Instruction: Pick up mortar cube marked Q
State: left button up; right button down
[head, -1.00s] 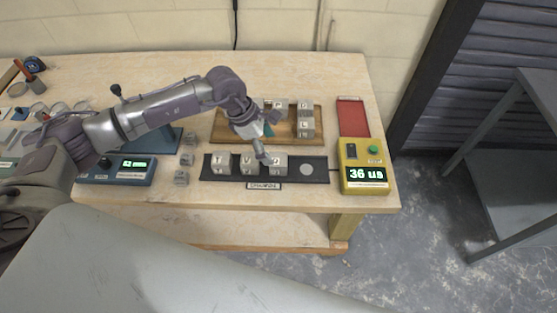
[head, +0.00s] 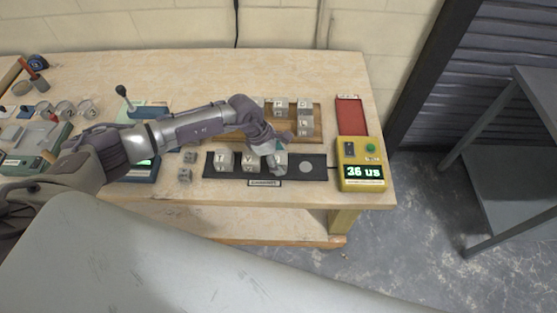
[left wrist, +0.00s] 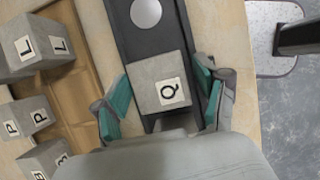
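The mortar cube marked Q (left wrist: 168,88) sits on a dark strip (left wrist: 120,35). In the head view the Q cube (head: 281,161) is the rightmost of three cubes on the strip (head: 318,176), partly covered by my gripper. My left gripper (head: 271,152) is down over it. In the left wrist view its two teal-padded fingers (left wrist: 162,108) stand on either side of the Q cube, with a narrow gap showing at each side. The gripper is open around the cube. My right gripper is not in view.
Two more cubes (head: 224,160) stand left of Q on the strip; a pale disc (head: 306,166) lies to its right. Behind is a wooden tray (head: 317,123) with several lettered cubes. A yellow box (head: 362,164) stands to the right, a red pad (head: 352,115) behind it.

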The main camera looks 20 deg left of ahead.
pick_arm(q)
jog(key=c, duration=1)
jog(key=shift+c, duration=0.5)
jog(key=shift+r, duration=0.2)
